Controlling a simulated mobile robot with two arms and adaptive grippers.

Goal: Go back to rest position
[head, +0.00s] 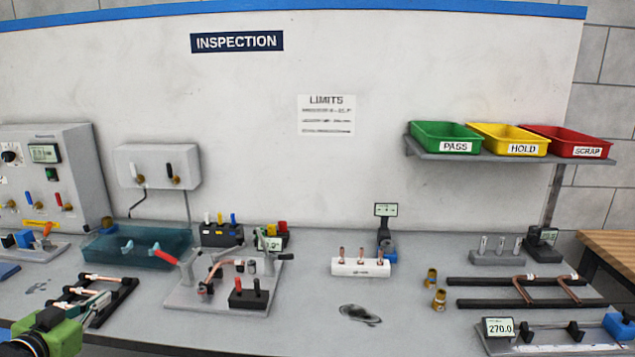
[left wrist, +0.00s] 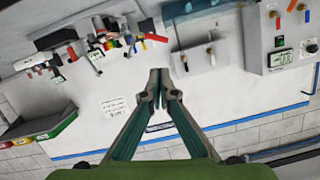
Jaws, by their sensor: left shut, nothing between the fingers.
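My left gripper (left wrist: 160,84) points out over the bench in the left wrist view, its two teal-grey fingers brought together with nothing between them. The gripper appears clear of the rack, but the exact gap cannot be told. My right gripper is in neither view.
A grey fixture plate (head: 185,297) with a bent copper tube stands right of the rack, and a teal tray (head: 105,245) behind it. Rails (head: 480,303) carry bent tubes at right. Green, yellow and red bins sit on a shelf (head: 490,157). The front middle bench is mostly clear.

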